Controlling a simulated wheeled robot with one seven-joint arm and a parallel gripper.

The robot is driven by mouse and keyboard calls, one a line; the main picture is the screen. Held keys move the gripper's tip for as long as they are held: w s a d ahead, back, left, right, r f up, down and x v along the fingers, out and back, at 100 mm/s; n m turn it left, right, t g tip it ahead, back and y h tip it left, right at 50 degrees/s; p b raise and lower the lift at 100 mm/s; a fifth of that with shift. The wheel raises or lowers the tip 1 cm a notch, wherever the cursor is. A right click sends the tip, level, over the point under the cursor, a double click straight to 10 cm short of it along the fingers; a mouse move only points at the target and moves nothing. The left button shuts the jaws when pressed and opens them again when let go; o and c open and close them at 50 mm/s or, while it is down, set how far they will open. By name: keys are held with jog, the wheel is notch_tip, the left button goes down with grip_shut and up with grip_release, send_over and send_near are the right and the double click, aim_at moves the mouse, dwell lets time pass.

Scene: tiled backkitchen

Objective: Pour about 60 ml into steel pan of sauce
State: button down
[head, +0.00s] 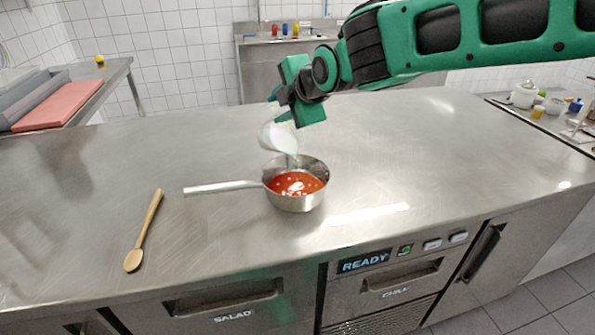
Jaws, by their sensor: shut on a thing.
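A steel pan (296,201) of red sauce (296,184) sits on the steel counter, its handle (222,187) pointing left. My gripper (282,108) is above the pan's back edge, shut on a small clear jug (277,138) with whitish liquid in it. The jug is tilted over the pan with its lower end close to the pan's back rim. A pale stream seems to run from the jug into the pan. Pale spots show on the sauce. The gripper's fingertips partly hide the jug's top.
A wooden spoon (144,231) lies on the counter left of the pan. The counter (430,150) is clear to the right. A red board (58,105) lies on a bench at the left. A white pot (524,95) and small containers stand at the far right.

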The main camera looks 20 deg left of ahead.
jog(key=shift+s+d+f+t+y+p, duration=0.1)
jog(key=shift+s+d+t+y+p, duration=0.15)
jog(key=shift+p, duration=0.4)
jog(key=shift+s+d+t+y+p, duration=0.15)
jog(key=shift+t+y+p, duration=0.1)
jog(key=shift+p, duration=1)
dwell(0.7)
